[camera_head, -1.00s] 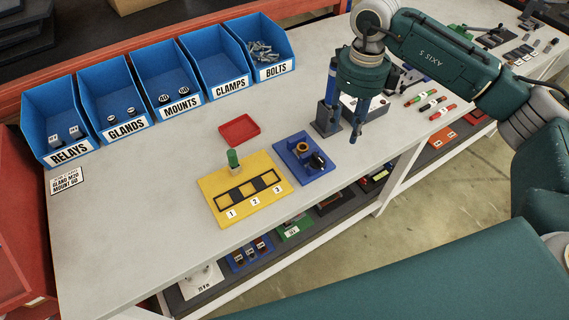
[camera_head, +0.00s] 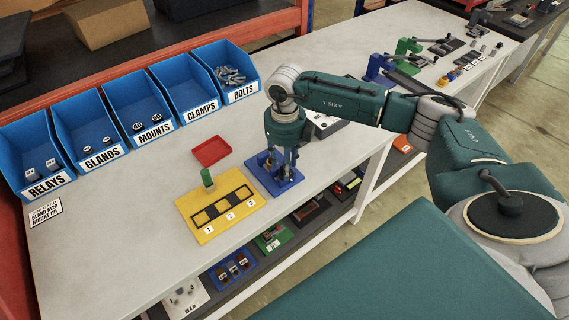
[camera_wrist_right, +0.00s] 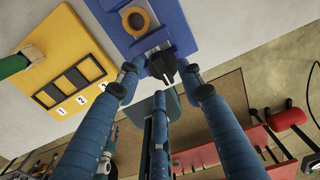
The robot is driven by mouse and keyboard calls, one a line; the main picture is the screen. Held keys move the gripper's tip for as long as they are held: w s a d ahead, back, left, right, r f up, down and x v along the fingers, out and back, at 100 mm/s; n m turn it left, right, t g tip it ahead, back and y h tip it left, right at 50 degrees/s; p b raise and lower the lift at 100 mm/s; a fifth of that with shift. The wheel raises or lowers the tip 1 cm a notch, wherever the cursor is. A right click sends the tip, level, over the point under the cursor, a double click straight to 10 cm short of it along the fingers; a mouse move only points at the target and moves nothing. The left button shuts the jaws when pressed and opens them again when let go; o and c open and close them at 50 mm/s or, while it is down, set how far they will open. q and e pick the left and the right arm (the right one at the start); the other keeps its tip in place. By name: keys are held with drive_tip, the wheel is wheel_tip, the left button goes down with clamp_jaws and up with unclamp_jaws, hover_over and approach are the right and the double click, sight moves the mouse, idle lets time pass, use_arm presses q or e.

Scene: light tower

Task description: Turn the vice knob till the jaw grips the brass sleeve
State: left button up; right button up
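The vice is a blue plate (camera_head: 259,182) on the bench, right of the yellow board. In the right wrist view the blue base (camera_wrist_right: 183,33) shows at the top, with the round brass sleeve (camera_wrist_right: 137,20) upright in it. The black vice knob (camera_wrist_right: 161,66) faces my fingers. My right gripper (camera_head: 279,174) points down over the vice and hides much of it. In the wrist view its fingers (camera_wrist_right: 160,70) are spread, with the knob between their tips; I cannot tell whether they touch it. My left gripper is not in view.
The yellow board (camera_head: 190,208) with numbered squares and a green cylinder (camera_head: 207,178) stands left of the vice. A red tray (camera_head: 211,151) lies behind. Blue labelled bins (camera_head: 148,112) line the back. A lower shelf holds several parts below the bench edge.

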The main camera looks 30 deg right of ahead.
drive_tip(key=shift+f, duration=0.75)
drive_tip(key=shift+c, duration=1.3)
clamp_jaws()
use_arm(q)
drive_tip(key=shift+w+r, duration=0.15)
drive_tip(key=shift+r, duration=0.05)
